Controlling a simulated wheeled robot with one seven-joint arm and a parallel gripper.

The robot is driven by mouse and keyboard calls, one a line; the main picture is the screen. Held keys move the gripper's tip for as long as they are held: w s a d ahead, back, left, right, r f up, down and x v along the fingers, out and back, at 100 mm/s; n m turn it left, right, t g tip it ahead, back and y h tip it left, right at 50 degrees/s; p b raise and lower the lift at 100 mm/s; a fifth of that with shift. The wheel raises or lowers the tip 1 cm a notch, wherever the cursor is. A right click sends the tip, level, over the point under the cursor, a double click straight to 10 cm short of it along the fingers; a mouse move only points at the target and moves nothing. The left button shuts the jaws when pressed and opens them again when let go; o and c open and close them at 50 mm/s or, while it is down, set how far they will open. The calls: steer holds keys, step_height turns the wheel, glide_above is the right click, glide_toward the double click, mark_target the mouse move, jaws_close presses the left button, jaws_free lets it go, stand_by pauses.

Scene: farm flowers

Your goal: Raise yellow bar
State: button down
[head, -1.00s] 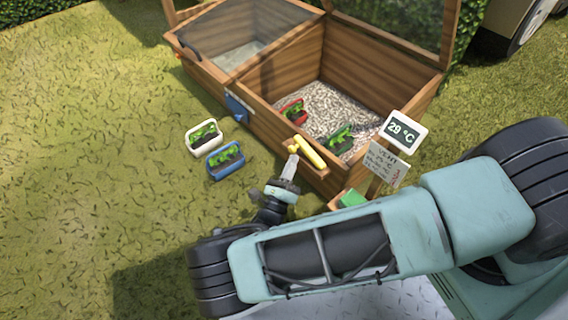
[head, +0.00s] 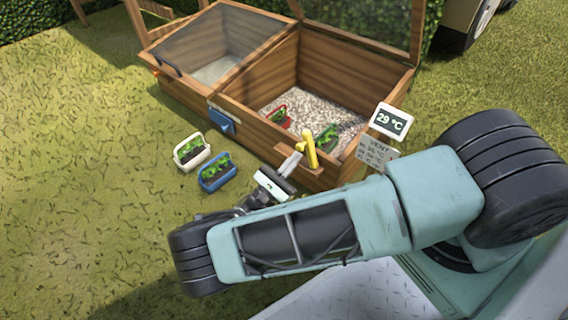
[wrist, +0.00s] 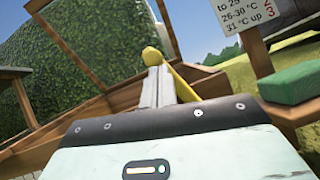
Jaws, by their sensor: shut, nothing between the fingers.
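The yellow bar (head: 311,151) is at the front wall of the wooden cold frame (head: 262,138), tilted up, with a short yellow knob at its upper end. In the wrist view the bar (wrist: 186,87) slopes from lower right up to a round knob (wrist: 152,56) beside the fingertips. My gripper (head: 297,154) is shut with nothing between its fingers, just left of the bar. In the wrist view the shut fingers (wrist: 156,72) point at the knob and overlap it; I cannot tell whether they touch.
A display (head: 391,121) reads 29 °C above a vent sign (head: 373,153); the wrist view's sign (wrist: 245,12) shows "26-30 °C" beside a 2. A green block (wrist: 292,82) is at right. Red and green planters are inside the frame; white (head: 191,152) and blue (head: 216,172) ones stand on grass.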

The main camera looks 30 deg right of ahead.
steer(key=shift+s+r+m+g, duration=0.15)
steer(key=shift+m+g, duration=0.55)
steer(key=b+v, duration=0.5)
steer(key=v, duration=0.2)
steer(key=shift+a+b, duration=0.2)
steer(key=shift+b, duration=0.1)
